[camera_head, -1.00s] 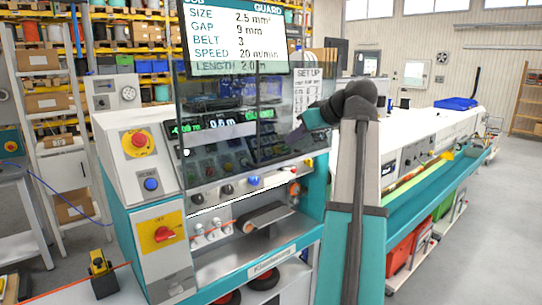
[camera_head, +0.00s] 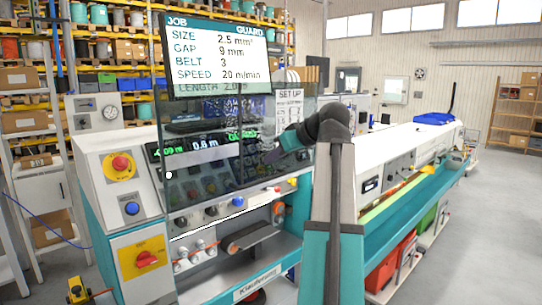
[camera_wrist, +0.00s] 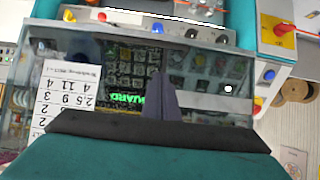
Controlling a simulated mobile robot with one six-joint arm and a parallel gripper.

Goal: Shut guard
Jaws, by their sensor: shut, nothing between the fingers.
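The guard (camera_head: 200,110) is a tinted see-through pane at the front of the machine, in front of the lower part of the job screen and the control panel. Its lower edge appears as a thin white line above the belt opening, which is uncovered below it. My gripper (camera_head: 270,157) is at the right part of the pane, pointing left; I cannot tell whether it touches. In the wrist view my gripper (camera_wrist: 160,75) is shut and empty, over the dark panel with green lettering.
The job screen (camera_head: 215,55) reads GUARD at its top right. A red button (camera_head: 121,165), a blue button (camera_head: 132,208) and a red rotary switch (camera_head: 146,258) are left of the pane. A belt (camera_head: 252,237) lies below. A long bench with a teal edge extends right.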

